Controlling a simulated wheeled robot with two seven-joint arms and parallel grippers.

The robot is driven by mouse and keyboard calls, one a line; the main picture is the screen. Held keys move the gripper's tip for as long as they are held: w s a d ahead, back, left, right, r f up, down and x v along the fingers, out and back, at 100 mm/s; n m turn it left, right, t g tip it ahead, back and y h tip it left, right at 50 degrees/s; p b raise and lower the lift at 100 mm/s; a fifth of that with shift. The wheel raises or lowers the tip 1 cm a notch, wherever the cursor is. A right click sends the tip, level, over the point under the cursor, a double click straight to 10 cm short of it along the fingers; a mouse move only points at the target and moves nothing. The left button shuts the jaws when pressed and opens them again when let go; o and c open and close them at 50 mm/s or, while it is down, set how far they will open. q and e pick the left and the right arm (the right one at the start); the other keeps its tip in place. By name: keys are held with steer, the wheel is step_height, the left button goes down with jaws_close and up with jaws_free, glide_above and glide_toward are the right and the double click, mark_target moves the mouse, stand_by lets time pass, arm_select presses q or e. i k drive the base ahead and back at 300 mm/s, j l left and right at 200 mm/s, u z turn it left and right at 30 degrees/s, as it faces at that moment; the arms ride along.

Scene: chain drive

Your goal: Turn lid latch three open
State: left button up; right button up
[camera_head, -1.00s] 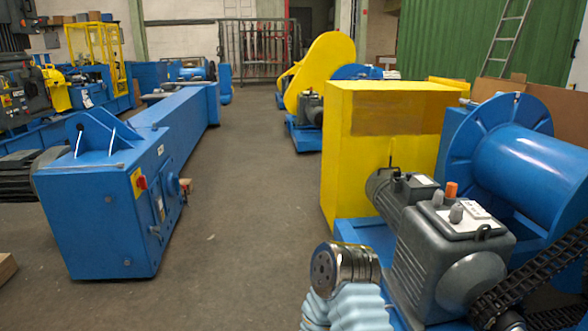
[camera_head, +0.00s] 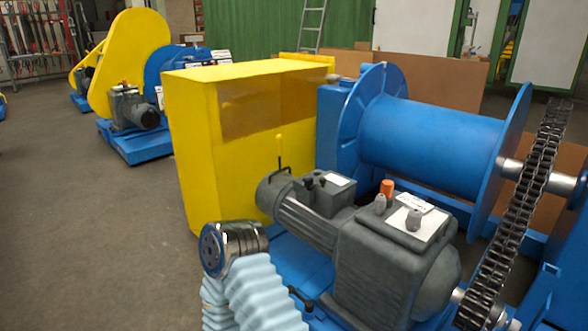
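A yellow box-like cover (camera_head: 215,130) stands in the middle of the head view, beside a blue drum (camera_head: 430,140). A thin upright lever with a yellow tip (camera_head: 279,145) stands in front of the cover. A small black handle (camera_head: 301,299) sits low on the blue base, near the grey motor gearbox (camera_head: 390,262). I cannot tell which part is lid latch three. A pale-blue ribbed sleeve with a round metal joint, part of an arm of mine, comes up from the bottom. No gripper fingers show.
A black chain (camera_head: 515,205) runs up the right side by the drum shaft. A brown panel (camera_head: 430,78) stands behind the drum. A yellow machine on a blue base (camera_head: 136,60) stands at the back left. The grey floor (camera_head: 75,230) at left is clear.

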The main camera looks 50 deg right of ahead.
mark_target(309, 183)
steer(key=i+z, duration=0.5)
steer(key=i+j+z, duration=0.25)
steer(key=i+z, duration=0.2)
steer(key=i, duration=0.05)
